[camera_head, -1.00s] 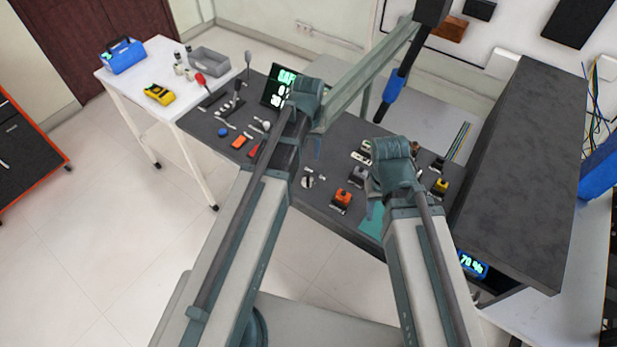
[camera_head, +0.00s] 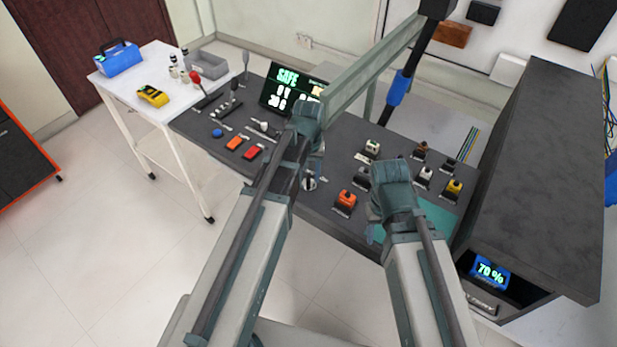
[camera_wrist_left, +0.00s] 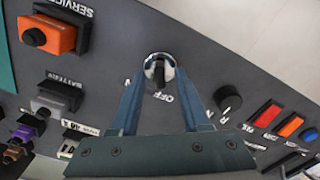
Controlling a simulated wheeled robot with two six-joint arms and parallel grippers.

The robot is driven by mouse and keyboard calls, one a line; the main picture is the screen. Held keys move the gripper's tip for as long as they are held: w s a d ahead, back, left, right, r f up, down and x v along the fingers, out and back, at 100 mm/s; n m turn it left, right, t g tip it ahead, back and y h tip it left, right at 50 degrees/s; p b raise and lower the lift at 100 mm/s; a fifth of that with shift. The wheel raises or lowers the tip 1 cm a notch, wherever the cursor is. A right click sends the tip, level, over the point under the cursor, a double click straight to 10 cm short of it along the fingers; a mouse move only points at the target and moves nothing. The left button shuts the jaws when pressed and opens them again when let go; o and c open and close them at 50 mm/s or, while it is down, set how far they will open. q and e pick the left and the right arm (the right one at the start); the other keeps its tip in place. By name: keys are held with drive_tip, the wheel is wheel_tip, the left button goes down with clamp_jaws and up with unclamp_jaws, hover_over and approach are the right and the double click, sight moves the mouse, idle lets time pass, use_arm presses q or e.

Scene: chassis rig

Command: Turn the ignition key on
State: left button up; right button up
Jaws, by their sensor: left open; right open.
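The ignition key (camera_wrist_left: 158,70) is a shiny chrome, round piece with a dark middle on the dark console, with an OFF label beside it in the left wrist view. In the head view the key (camera_head: 310,183) is partly covered by my left arm. My left gripper (camera_wrist_left: 159,76) is open, its two blue-grey fingers one on each side of the key in the picture. I cannot tell whether they touch it. My right gripper (camera_head: 376,232) is over the front of the console near a teal patch, its fingers mostly hidden by its wrist.
The console holds an orange SERVICE connector (camera_wrist_left: 50,36), which stands right of the key in the head view (camera_head: 345,200), plus red and orange switches and a black knob (camera_wrist_left: 228,98). A screen (camera_head: 290,92) reads SAFE. A large dark box (camera_head: 525,170) stands at the right.

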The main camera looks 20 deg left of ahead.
use_arm(q)
clamp_jaws()
drive_tip(key=shift+m, duration=0.4)
drive_tip(key=m, duration=0.5)
drive_tip(key=shift+m, duration=0.4)
drive_tip(key=m, duration=0.5)
drive_tip(key=shift+m, duration=0.3)
idle(0.3)
unclamp_jaws()
